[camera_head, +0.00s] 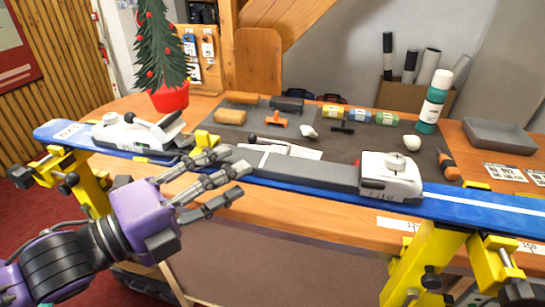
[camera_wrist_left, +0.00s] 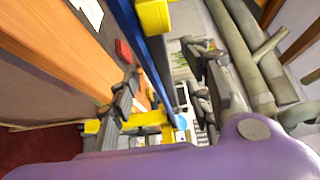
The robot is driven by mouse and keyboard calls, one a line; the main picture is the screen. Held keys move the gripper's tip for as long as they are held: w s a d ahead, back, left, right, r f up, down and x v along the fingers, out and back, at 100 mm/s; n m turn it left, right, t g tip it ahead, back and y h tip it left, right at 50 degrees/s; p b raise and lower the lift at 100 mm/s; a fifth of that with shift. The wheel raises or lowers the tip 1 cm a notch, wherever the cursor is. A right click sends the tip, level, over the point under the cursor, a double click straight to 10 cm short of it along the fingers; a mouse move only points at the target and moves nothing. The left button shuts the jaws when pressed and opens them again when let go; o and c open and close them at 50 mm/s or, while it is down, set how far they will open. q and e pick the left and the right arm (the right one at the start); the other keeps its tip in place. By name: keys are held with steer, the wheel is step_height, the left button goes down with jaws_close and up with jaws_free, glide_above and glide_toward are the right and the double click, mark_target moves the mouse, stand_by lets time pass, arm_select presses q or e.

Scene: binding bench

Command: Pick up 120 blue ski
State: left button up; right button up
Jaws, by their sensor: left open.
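The blue ski (camera_head: 490,213) lies lengthwise across yellow clamp stands along the bench's near side. Its left end carries a white number label (camera_head: 67,131). White-and-grey bindings (camera_head: 137,132) (camera_head: 391,180) sit on it, with a grey plate (camera_head: 300,169) between them. My left gripper (camera_head: 228,176) is open and empty, its fingers spread at the ski's near edge, left of middle. I cannot tell whether they touch it. In the left wrist view the ski (camera_wrist_left: 150,55) shows as a narrow blue strip running toward the fingers. My right gripper is not in view.
Yellow stands (camera_head: 82,188) (camera_head: 425,262) hold the ski near both ends. Behind it, a dark mat (camera_head: 345,148) holds tools and small boxes.

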mark_target(259, 162)
arm_select(q)
steer(key=p+x, duration=0.1)
steer(key=x, duration=0.5)
steer(key=shift+w+d, duration=0.15)
steer(key=shift+w, duration=0.15)
steer(key=shift+w+d+f, duration=0.1)
steer(key=shift+w+d, duration=0.1)
steer(key=shift+s, duration=0.1)
steer(key=shift+c, duration=0.3)
jaws_close()
steer(key=shift+r, duration=0.2)
